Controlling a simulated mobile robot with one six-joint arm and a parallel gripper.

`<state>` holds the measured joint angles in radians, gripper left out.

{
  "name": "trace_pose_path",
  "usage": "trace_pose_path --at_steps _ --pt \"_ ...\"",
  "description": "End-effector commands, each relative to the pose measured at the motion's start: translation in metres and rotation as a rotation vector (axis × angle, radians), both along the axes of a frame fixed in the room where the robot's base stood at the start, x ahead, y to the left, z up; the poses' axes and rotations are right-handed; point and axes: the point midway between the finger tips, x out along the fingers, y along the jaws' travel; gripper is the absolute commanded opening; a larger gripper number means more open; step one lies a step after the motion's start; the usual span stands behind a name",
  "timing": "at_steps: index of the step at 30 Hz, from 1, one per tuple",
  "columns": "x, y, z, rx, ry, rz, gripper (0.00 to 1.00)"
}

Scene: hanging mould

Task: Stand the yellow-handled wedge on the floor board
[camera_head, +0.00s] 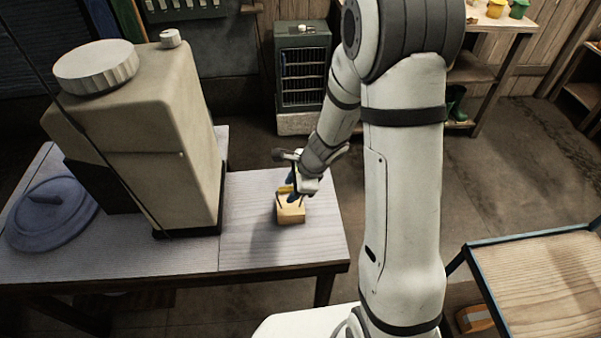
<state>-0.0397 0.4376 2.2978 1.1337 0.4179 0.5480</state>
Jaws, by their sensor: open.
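A small pale-wood block with a yellow top part, which looks like the yellow-handled wedge (291,215), sits on the right part of the grey wooden table. My gripper (291,190) is open and points down at its top, with its dark blue fingers close around the yellow part. Whether the fingers touch it cannot be told, as the gripper and wrist hide part of the top. I cannot make out for sure which surface is the floor board.
A large beige tank (165,130) with a white cap stands on the table (285,250), left of the block. A wooden top with a blue-edged frame (545,285) is at lower right. Open floor lies beyond it.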

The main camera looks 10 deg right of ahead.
Motion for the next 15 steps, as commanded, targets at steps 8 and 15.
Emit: trace_pose_path --at_steps 8,15 --pt "-0.011 -0.024 0.059 0.0 -0.004 -0.001 0.41" --pt "-0.017 -0.034 0.083 -0.001 -0.002 0.0 0.41"
